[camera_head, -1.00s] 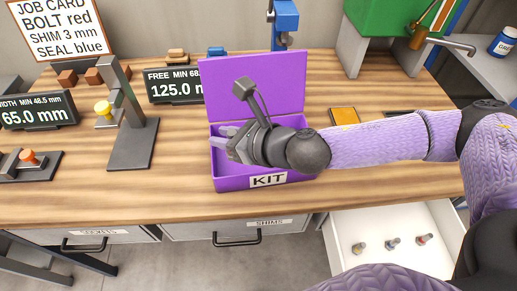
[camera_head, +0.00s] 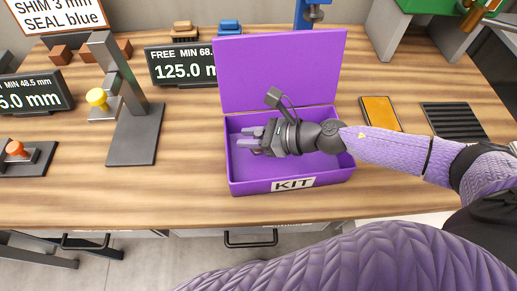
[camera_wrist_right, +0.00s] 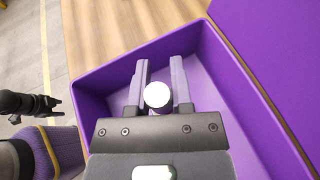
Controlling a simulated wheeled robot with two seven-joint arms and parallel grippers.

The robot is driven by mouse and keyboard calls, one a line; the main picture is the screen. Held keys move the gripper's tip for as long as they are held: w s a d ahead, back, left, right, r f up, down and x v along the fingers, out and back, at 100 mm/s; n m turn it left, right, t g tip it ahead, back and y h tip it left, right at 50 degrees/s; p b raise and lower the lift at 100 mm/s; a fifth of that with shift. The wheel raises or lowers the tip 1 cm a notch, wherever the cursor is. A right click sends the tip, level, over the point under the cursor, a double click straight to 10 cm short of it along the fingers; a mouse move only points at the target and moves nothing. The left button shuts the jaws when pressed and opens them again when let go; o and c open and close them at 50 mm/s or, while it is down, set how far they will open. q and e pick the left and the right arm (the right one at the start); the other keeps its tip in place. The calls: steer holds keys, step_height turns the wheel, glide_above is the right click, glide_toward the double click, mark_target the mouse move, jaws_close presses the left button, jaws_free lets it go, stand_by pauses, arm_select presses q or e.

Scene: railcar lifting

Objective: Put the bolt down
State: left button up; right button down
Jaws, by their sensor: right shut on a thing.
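The open purple kit box (camera_head: 292,186), labelled KIT, stands on the workbench with its lid raised at the back. My right gripper (camera_head: 247,138) is over the box's left half, its fingers pointing left within the outline of the walls. In the right wrist view, a pale round end of the bolt (camera_wrist_right: 157,95) shows between the fingers (camera_wrist_right: 160,82). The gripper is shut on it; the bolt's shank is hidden. A dark gripper, my left one (camera_wrist_right: 52,104), shows small at the left of the wrist view, away from the box; its jaw state is unclear.
A grey stand with a yellow knob (camera_head: 97,97) is left of the box. A display reading 125.0 (camera_head: 183,66) stands behind it. An orange-topped item (camera_head: 380,112) and a black ribbed mat (camera_head: 453,120) lie to the right. Bench in front of the box is clear.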

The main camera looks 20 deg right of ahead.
step_height(320, 180, down, 4)
steer(key=shift+f+b, duration=0.15)
steer(key=shift+b, duration=0.75)
steer(key=shift+r, duration=0.2)
steer(key=shift+f, duration=0.3)
steer(key=c, duration=0.5)
jaws_free()
steer(key=shift+r, duration=0.1)
